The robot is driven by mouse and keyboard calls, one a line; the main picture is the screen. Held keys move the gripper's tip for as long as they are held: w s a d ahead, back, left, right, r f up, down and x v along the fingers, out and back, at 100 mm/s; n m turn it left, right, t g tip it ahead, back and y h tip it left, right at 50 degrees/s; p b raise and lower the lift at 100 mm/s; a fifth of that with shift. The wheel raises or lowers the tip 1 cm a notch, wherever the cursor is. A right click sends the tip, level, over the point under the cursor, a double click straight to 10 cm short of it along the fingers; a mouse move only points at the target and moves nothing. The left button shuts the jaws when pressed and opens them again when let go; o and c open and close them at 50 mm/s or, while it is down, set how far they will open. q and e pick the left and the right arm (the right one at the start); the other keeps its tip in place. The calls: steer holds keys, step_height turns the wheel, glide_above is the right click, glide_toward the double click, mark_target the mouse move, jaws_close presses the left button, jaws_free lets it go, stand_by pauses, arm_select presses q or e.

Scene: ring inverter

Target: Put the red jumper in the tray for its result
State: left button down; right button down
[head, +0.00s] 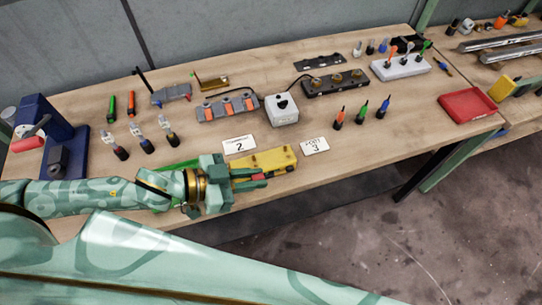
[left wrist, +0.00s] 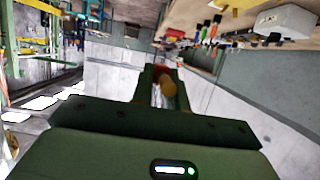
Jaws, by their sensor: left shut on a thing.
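My left gripper (head: 250,180) reaches in from the left over the front edge of the bench. It is shut on a small red thing, which looks like the red jumper (head: 259,176). In the left wrist view, red (left wrist: 172,66) and a tan part (left wrist: 168,92) show between its dark fingers; the rest is hidden. A red tray (head: 467,106) lies empty at the right end of the bench. A green tray (head: 176,166) is partly hidden behind my left arm. A yellow block or tray (head: 275,157) is right beside the gripper. My right gripper is not in view.
Cards marked 2 (head: 239,145) and 3 (head: 314,146) lie behind the yellow thing. A white box (head: 283,110), a grey jumper rack (head: 228,106) and several coloured pens or probes (head: 361,111) stand mid-bench. A blue press (head: 45,135) stands at the left. Bare bench lies before the red tray.

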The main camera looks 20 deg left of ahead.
arm_select(q)
steer(key=shift+r, duration=0.1)
steer(key=w+f+b, duration=0.2)
steer(key=w+f, duration=0.3)
steer(key=w, duration=0.5)
glide_above(266, 160)
steer(key=s, duration=0.1)
step_height(266, 160, down, 4)
steer(key=shift+r+b, duration=0.2)
steer(key=shift+b, duration=0.25)
steer(key=f, duration=0.2)
steer(key=w+f, duration=0.1)
steer(key=shift+w+f+b, duration=0.1)
steer(key=shift+f+b, duration=0.25)
steer(key=shift+f, duration=0.15)
